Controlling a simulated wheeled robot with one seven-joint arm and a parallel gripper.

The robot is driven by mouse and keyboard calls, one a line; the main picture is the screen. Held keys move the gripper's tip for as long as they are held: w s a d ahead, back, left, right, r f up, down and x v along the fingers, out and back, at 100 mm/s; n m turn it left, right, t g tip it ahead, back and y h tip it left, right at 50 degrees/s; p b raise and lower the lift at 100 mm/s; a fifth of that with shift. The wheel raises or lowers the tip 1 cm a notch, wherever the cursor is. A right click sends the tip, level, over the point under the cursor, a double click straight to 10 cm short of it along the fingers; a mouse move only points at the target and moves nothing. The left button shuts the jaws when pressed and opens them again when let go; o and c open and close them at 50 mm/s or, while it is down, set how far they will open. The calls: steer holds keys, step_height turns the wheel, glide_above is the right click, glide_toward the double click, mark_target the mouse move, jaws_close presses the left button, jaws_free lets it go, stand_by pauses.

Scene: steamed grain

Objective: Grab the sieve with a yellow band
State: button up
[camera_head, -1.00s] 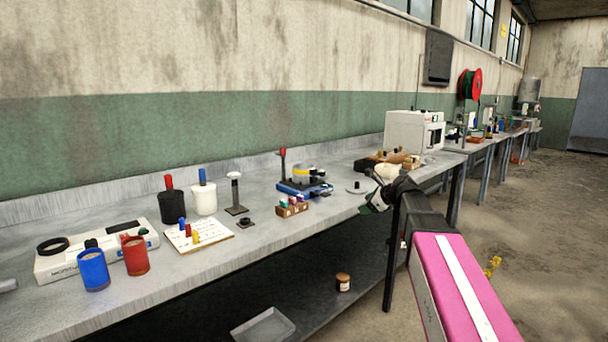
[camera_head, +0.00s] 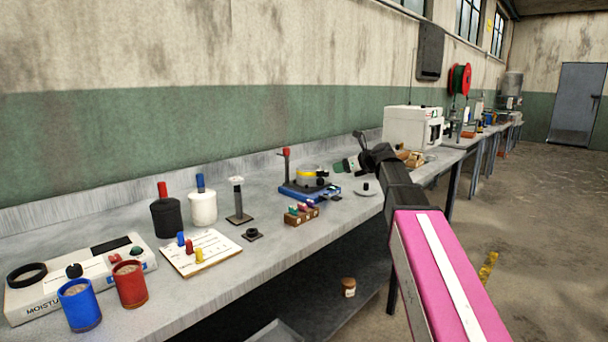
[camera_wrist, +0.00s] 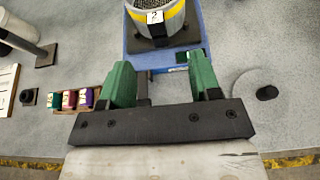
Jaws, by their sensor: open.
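The sieve with a yellow band (camera_head: 305,174) sits on a blue-based device on the bench. In the wrist view the sieve (camera_wrist: 178,16) is a round grey cup with a yellow stripe, a mesh inside and a white label marked 2, cut by the top edge. My gripper (camera_wrist: 163,75) has green fingers spread apart with nothing between them. It is short of the sieve, with the blue base (camera_wrist: 160,60) showing between and beyond the fingers. In the head view my gripper (camera_head: 346,165) hangs over the bench just right of the sieve.
A wooden block with coloured pegs (camera_head: 301,214) stands in front of the device. A round lid with a black knob (camera_head: 367,188) lies to its right. A black stand (camera_head: 238,202) is to the left. A white oven-like box (camera_head: 405,127) stands farther along the bench.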

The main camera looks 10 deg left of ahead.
mark_target(322, 172)
steer(key=shift+s+x, duration=0.15)
steer(key=shift+x, duration=2.5)
steer(key=shift+s+x, duration=0.15)
steer(key=shift+x, duration=2.5)
steer(key=shift+a+f, duration=0.15)
steer(key=c, duration=1.1)
